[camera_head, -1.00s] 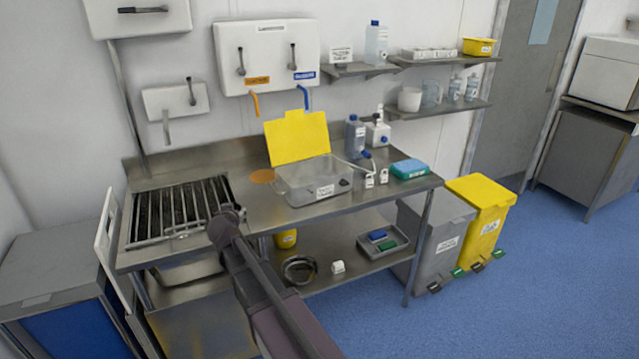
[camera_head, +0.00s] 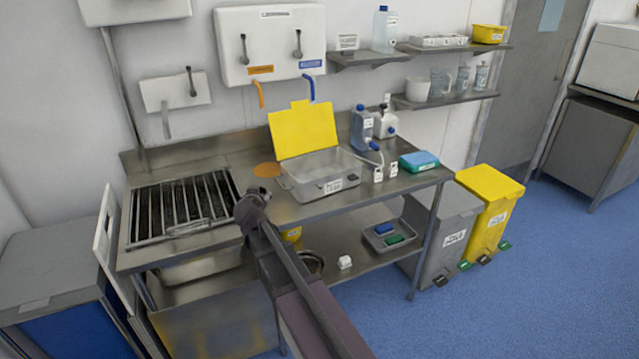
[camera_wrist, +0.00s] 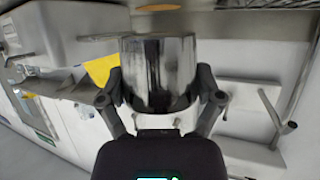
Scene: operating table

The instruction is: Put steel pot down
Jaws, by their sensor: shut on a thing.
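The steel pot (camera_wrist: 160,72) is a shiny cylinder in the middle of the wrist view. My gripper (camera_wrist: 165,88) is shut on it, with one finger on each side. In the head view my gripper (camera_head: 252,205) is at the front edge of the steel bench (camera_head: 225,165), between the barred sink and the open steel box. The pot cannot be made out there; my wrist and arm hide that spot. The wrist view is tilted, so I cannot tell whether the pot touches any surface.
The barred sink (camera_head: 180,208) is to the left. The steel box (camera_head: 320,182) with a raised yellow lid (camera_head: 303,130) stands to the right. An orange disc (camera_head: 267,170) lies behind my gripper. Bottles (camera_head: 361,130) and a blue-green sponge pack (camera_head: 419,162) are further right. A tray (camera_head: 390,235) sits on the lower shelf.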

